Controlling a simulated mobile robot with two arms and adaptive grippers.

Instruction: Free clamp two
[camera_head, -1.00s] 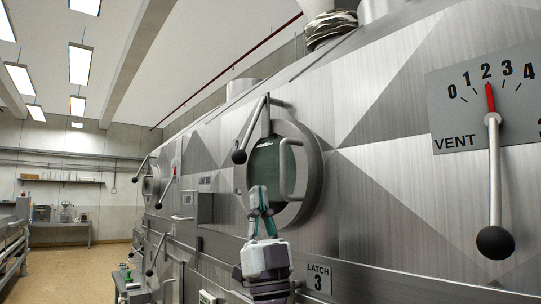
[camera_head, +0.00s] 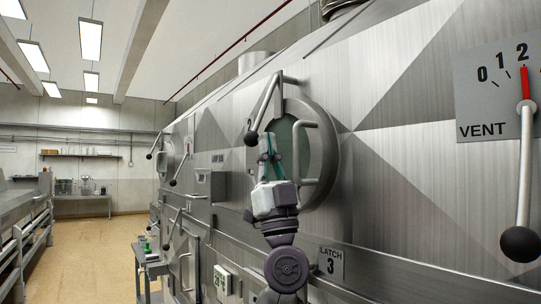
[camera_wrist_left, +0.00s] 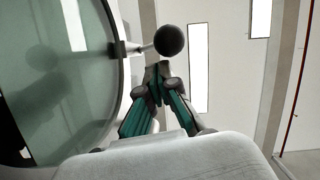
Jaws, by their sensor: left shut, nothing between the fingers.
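A clamp lever (camera_head: 264,105) with a black ball end hangs slanting down across the upper left of a round glass hatch (camera_head: 326,160). The ball (camera_head: 250,138) also shows in the left wrist view (camera_wrist_left: 169,40), on a short rod beside the hatch rim. My left gripper (camera_head: 266,138) is shut and empty, pointing up in front of the hatch. Its fingertips (camera_wrist_left: 158,68) appear just below the ball in the wrist view; I cannot tell whether they touch. No label on this clamp is readable. My right gripper is not in view.
A bar handle (camera_head: 298,155) stands out from the hatch just right of my gripper. A "LATCH 3" plate (camera_head: 331,263) and a vent lever (camera_head: 523,180) are farther right. More ball-ended levers (camera_head: 173,182) lie along the machine. The aisle floor (camera_head: 95,245) at left is clear.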

